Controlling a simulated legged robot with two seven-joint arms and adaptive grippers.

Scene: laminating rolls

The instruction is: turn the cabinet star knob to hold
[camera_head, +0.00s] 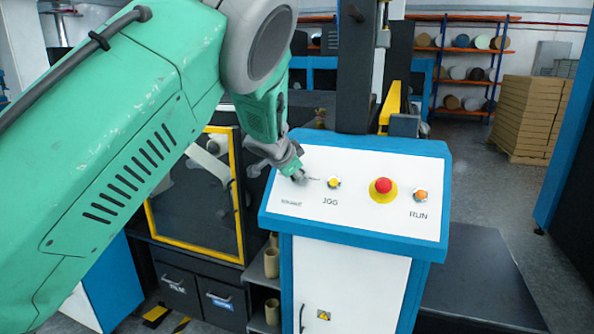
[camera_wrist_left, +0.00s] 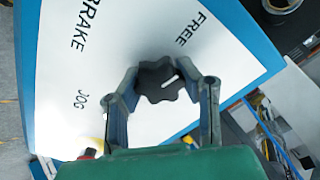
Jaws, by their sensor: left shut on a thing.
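The dark star knob (camera_wrist_left: 154,77) sits on the white panel of the blue-edged console (camera_head: 440,150). In the left wrist view a short white mark on the knob slants up and to the right. The word FREE is printed above and right of the knob, BRAKE to its left. I see no HOLD label. My left gripper (camera_head: 299,177) is at the panel's left part and shut around the knob, one finger on each side. The gripper and arm mostly hide the knob in the head view. My right gripper is not in view.
On the same panel, right of the gripper, are a yellow JOG button (camera_head: 333,182), a red mushroom button (camera_head: 383,186) and an orange RUN button (camera_head: 420,195). A dark cabinet with a yellow-framed door (camera_head: 240,195) stands left of the console.

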